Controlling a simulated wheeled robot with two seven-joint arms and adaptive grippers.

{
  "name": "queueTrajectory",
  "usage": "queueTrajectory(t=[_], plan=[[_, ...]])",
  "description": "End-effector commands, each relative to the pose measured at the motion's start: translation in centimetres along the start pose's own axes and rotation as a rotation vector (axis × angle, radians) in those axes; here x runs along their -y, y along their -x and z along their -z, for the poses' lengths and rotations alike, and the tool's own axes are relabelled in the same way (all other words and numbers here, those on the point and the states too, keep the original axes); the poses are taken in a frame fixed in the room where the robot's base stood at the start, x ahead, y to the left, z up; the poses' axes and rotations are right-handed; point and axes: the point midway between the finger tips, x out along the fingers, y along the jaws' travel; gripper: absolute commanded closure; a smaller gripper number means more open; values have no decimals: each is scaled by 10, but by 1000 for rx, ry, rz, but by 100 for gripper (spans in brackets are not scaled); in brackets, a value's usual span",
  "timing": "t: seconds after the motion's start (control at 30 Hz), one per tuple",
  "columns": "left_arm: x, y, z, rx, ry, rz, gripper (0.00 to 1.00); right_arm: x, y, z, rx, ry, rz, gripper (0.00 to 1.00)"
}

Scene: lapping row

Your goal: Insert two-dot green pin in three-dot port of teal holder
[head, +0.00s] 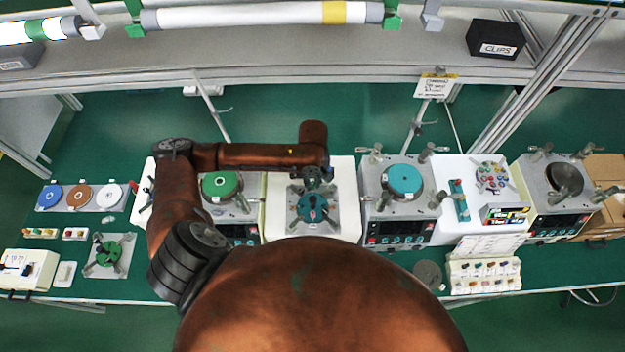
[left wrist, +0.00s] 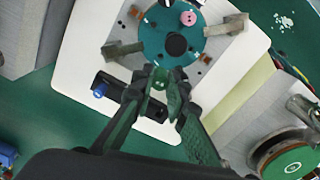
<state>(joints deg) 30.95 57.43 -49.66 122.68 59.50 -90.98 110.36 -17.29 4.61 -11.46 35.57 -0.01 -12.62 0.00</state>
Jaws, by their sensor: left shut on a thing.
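The teal holder (head: 312,208) is a round disc with ports on the white mat at the middle of the bench. In the left wrist view the teal holder (left wrist: 152,38) has a dark centre, small holes and a pink pin (left wrist: 188,18) near its upper edge. My left gripper (head: 318,180) is just behind the disc in the head view. In the left wrist view my left gripper (left wrist: 160,80) is shut on a small green pin (left wrist: 158,86), beside the disc's near edge. The pin's dots and the port dots are too small to count. My right gripper is out of view.
Grey metal clamp arms (left wrist: 122,50) stand around the teal disc. A dark rack (left wrist: 112,88) with a blue pin lies beside it. Machines with a green disc (head: 220,185) and a blue disc (head: 402,180) flank the white mat (head: 343,195).

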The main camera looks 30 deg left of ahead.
Motion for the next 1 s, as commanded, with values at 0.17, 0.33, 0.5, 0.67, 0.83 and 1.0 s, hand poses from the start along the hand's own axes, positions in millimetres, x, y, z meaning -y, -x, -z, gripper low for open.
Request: queueTrajectory(t=[0.17, 0.33, 0.5, 0.67, 0.83, 1.0], plan=[[1, -22, -2, 4, 0, 3, 100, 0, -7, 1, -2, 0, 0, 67], [1, -36, -1, 4, 0, 2, 100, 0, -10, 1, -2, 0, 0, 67], [2, -46, -1, 3, 1, 2, 100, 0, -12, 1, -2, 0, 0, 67], [2, -51, -1, 3, 0, 3, 100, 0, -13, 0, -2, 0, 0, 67], [2, -51, -1, 2, 0, 2, 100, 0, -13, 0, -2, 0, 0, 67], [2, -51, -1, 2, 0, 2, 100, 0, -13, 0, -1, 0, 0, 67]])
